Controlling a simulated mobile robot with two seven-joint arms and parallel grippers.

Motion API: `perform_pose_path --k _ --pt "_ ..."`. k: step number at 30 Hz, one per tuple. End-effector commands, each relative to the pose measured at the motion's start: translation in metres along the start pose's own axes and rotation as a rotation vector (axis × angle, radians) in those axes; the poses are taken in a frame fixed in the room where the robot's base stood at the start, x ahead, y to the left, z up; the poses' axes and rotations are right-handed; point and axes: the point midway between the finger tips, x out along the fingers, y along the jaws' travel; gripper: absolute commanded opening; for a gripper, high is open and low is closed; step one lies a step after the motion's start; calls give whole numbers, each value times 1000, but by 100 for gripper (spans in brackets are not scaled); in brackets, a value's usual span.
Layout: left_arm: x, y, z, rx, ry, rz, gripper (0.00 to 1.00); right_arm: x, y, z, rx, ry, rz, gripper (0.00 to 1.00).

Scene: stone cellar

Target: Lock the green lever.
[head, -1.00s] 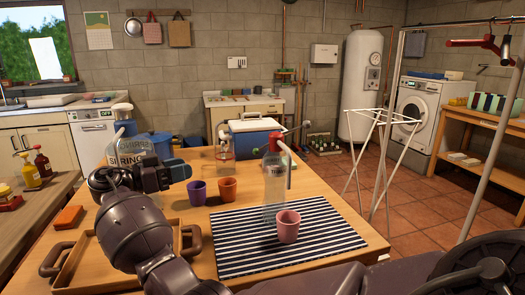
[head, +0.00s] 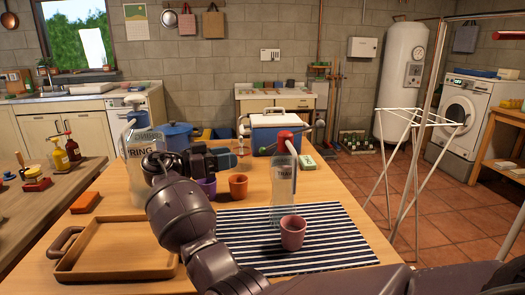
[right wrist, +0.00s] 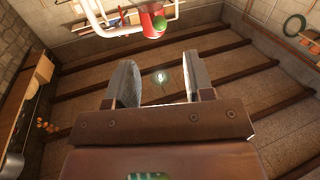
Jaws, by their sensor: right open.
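My right gripper (head: 228,159) is in the head view, reaching over the table just above and in front of the purple cup (head: 206,187). The right wrist view shows its two fingers (right wrist: 161,84) apart with nothing between them. No green lever shows clearly in the head view. In the right wrist view a green round piece (right wrist: 159,23) sits on a red part (right wrist: 148,18) beside white tubing at the top edge, beyond the fingers; whether it is the lever I cannot tell. A clear bottle with a red head (head: 285,190) stands on the striped mat. My left gripper is not in view.
A pink cup (head: 292,233) stands on the striped mat (head: 340,245). An orange cup (head: 238,187), a large clear SPRING jug (head: 135,165), a blue cooler (head: 275,135) and a wooden tray (head: 115,262) are also on the table. A white drying rack (head: 415,118) stands to the right.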

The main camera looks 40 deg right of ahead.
Motion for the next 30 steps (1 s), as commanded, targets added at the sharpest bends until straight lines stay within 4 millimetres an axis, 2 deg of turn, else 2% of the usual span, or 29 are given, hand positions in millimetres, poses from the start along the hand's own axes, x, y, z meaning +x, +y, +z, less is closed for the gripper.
perform_pose_path --k 9,15,21,30 --pt "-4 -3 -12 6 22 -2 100 55 1 -3 3 0 3 48" --pt "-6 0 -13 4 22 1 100 81 0 -2 2 0 1 48" --pt "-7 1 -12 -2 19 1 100 94 0 -1 1 0 0 48" --pt "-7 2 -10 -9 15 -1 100 95 0 0 0 0 0 48"
